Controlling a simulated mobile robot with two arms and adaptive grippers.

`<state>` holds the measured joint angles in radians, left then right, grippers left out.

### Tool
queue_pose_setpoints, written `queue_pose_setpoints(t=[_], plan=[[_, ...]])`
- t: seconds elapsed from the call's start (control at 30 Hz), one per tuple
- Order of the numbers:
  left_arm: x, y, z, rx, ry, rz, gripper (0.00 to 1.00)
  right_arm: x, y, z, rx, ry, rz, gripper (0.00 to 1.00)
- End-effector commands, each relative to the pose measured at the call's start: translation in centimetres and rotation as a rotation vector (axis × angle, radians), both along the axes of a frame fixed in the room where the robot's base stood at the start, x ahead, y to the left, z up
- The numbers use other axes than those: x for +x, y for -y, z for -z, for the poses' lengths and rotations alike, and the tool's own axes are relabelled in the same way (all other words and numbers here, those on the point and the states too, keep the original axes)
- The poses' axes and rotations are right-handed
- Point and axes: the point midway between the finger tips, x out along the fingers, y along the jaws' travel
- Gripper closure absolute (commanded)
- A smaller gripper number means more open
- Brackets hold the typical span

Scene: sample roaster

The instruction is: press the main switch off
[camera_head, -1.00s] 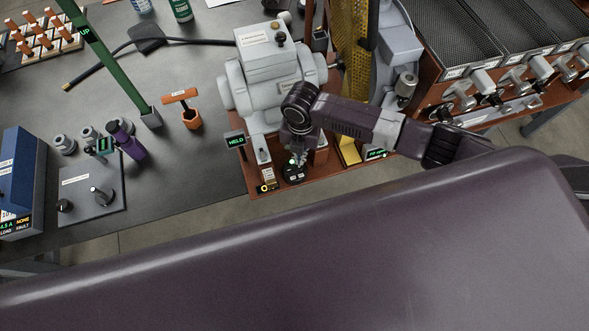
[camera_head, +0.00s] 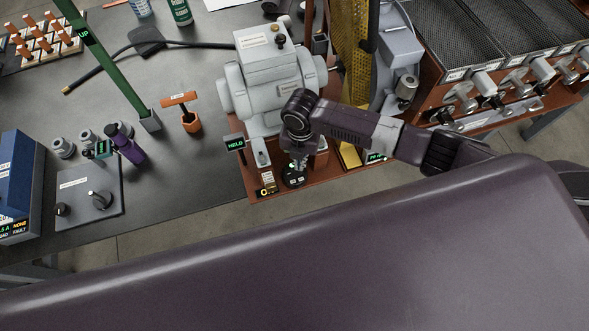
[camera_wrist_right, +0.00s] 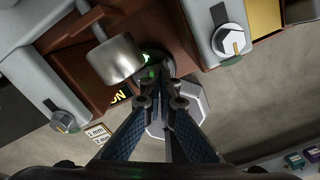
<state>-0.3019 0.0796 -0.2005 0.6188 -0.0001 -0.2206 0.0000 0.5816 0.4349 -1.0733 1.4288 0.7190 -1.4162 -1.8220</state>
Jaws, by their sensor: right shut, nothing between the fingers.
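My right gripper (camera_head: 297,166) is shut and empty, low over the front edge of the brown roaster base. Its fingertips (camera_wrist_right: 164,92) also show in the right wrist view. In the head view they are over a dark round control (camera_head: 293,181). I cannot tell for sure which control is the main switch. My left gripper is not in view.
The grey roaster body (camera_head: 272,85) stands just behind the gripper. A "HELD" display (camera_head: 235,144) is to the left. In the wrist view a metal cylinder (camera_wrist_right: 115,59) and grey knobs (camera_wrist_right: 229,40) flank the fingers. A dark panel with knobs (camera_head: 88,197) lies on the table further left.

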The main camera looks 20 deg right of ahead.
Motion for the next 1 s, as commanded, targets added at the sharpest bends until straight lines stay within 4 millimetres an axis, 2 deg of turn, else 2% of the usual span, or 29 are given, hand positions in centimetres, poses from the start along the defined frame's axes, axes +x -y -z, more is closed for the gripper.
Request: queue_pose_setpoints(t=[1.0], plan=[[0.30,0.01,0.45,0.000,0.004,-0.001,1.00,0.00,0.00,0.68,0.000,0.000,0.000,1.00]])
